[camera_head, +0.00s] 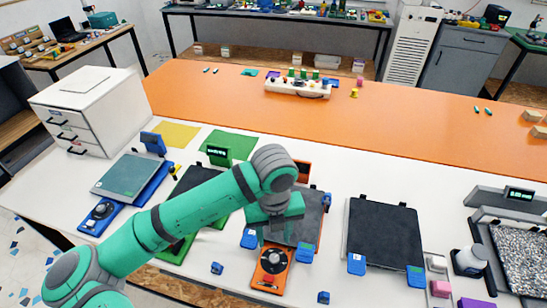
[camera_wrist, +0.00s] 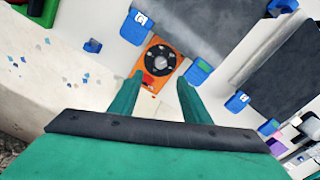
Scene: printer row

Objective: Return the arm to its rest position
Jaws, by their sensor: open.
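My green arm (camera_head: 190,215) reaches from the lower left over the white table. My gripper (camera_head: 275,228) points down above the orange printer base (camera_head: 268,284), near its black dial (camera_head: 272,261). In the wrist view my gripper (camera_wrist: 160,82) has its two green fingers apart, with nothing held between them. The dial (camera_wrist: 160,60) and orange base (camera_wrist: 148,82) show beyond the fingertips. I cannot tell the exact height above the dial. The arm and gripper hide part of this printer's dark plate (camera_head: 308,222).
A blue printer (camera_head: 132,178) stands left and a green one (camera_head: 178,245) is partly behind my arm. A white drawer cabinet (camera_head: 95,105) stands back left. The orange strip (camera_head: 400,120) is mostly clear.

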